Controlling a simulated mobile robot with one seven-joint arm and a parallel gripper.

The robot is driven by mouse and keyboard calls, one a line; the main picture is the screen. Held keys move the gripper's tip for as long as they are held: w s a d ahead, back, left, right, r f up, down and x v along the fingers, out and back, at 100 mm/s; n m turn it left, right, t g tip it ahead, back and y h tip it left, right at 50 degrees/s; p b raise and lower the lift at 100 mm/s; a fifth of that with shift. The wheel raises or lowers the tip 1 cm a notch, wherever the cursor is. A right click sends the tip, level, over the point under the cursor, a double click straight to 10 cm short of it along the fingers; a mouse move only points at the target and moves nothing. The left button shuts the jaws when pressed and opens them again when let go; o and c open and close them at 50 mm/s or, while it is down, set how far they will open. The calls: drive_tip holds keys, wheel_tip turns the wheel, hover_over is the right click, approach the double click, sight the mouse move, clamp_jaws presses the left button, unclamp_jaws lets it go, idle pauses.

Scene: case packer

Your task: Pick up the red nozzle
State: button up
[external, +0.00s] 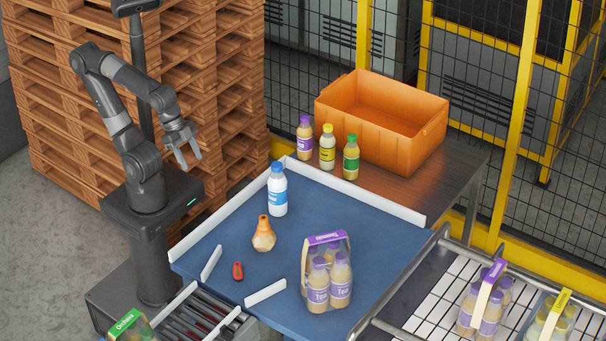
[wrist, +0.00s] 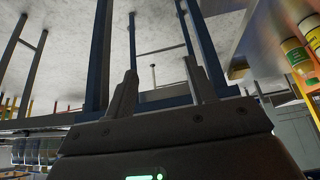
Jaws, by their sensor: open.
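The red nozzle (external: 238,271) is a small dark red piece on the blue table (external: 215,262), near its front left in the external view. My gripper (external: 189,161) is open and empty. It hangs in the air beyond the table's left edge, up and to the left of the nozzle and well apart from it. In the wrist view, the two fingers of my gripper (wrist: 161,84) stand apart with nothing between them. The nozzle does not show in the wrist view.
An orange-and-cream bottle (external: 263,238) and a white-and-blue bottle (external: 277,192) stand behind the nozzle. A purple-topped bottle pack (external: 327,275) is to its right. Low white rails (external: 211,263) edge the table. An orange crate (external: 375,142) and several bottles stand behind.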

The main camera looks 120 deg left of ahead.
drive_tip(key=w+d+r+m, duration=0.1)
drive_tip(key=w+d+r, duration=0.3)
drive_tip(key=w+r, duration=0.7)
drive_tip(key=m+g+h, duration=0.2)
drive_tip(key=m, duration=0.2)
hover_over(235, 271)
drive_tip(key=s+a, duration=0.2)
drive_tip(key=s, duration=0.2)
drive_tip(key=x, duration=0.5)
drive_tip(key=shift+t, duration=0.3)
drive_tip(key=shift+a+x, duration=0.1)
drive_tip(key=shift+x, duration=1.4)
drive_tip(key=shift+a+x, duration=0.15)
drive_tip(key=shift+x, duration=1.4)
drive_tip(key=c, duration=1.1)
